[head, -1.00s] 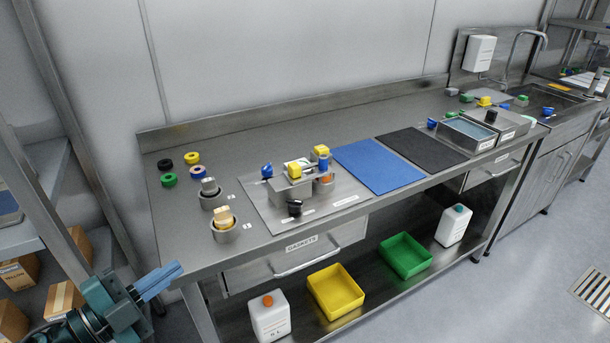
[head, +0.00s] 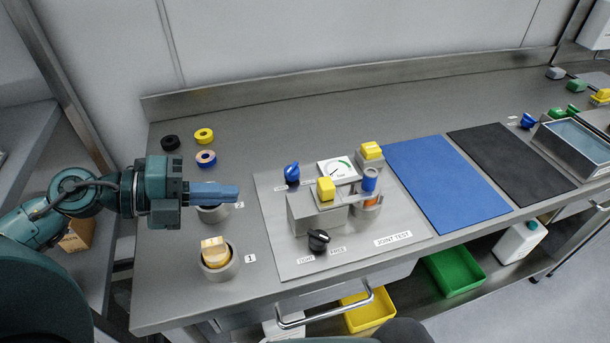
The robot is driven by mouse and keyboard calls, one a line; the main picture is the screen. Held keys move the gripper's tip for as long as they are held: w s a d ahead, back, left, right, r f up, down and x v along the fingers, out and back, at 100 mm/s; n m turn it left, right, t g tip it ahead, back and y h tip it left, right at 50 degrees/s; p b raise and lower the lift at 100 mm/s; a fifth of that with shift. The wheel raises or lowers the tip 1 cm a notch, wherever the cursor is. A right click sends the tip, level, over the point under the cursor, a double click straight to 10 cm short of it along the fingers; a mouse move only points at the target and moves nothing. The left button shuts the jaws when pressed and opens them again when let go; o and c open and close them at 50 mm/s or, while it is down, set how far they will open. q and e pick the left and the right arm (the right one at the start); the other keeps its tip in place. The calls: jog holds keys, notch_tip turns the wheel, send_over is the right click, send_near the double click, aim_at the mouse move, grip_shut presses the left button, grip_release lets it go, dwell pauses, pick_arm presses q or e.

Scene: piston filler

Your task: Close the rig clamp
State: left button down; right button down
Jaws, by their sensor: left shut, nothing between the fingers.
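The test rig stands on a metal plate (head: 277,208) marked JOINT TEST. A black knob (head: 318,240) sits at its front between labels TIGHT and FREE; its exact setting is hard to read. A grey block (head: 308,212) with a yellow-topped part (head: 326,189) stands behind the knob. A blue knob (head: 292,173) and a dial gauge (head: 338,171) are further back. An orange and blue cylinder (head: 369,187) stands at the rig's right. My left gripper (head: 236,192) is shut and empty, left of the rig and apart from it, pointing right. My right gripper is not in view.
A holder (head: 220,264) with a tan-topped piece, labelled 1, stands at the front left. A second holder (head: 214,213) is partly hidden under my left gripper. Several rings, including a yellow one (head: 204,135), lie behind. A blue mat (head: 448,185) lies right of the rig.

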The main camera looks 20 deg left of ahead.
aim_at(320, 185)
pick_arm(q)
jog(key=x, duration=0.4)
jog(key=p+x, duration=0.1)
jog(key=x, duration=0.3)
jog(key=r+p+x, duration=0.1)
jog(key=x, duration=0.4)
jog(key=shift+d+r, duration=0.1)
jog(key=shift+d, duration=0.15)
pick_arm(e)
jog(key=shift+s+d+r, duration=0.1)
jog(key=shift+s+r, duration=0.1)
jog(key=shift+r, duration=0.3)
pick_arm(q)
jog(key=shift+w, duration=0.1)
jog(key=shift+w+d+r+p, duration=0.15)
jog(key=shift+d+r+p, duration=0.05)
jog(key=shift+p, duration=0.2)
jog(key=shift+w+d+r+p, duration=0.15)
jog(key=shift+w+d+p, duration=0.45)
jog(key=shift+d+p, duration=0.35)
jog(key=shift+w+d+p, duration=0.15)
jog(key=shift+d+p, duration=0.05)
jog(key=shift+p, duration=0.15)
jog(key=shift+f, duration=0.3)
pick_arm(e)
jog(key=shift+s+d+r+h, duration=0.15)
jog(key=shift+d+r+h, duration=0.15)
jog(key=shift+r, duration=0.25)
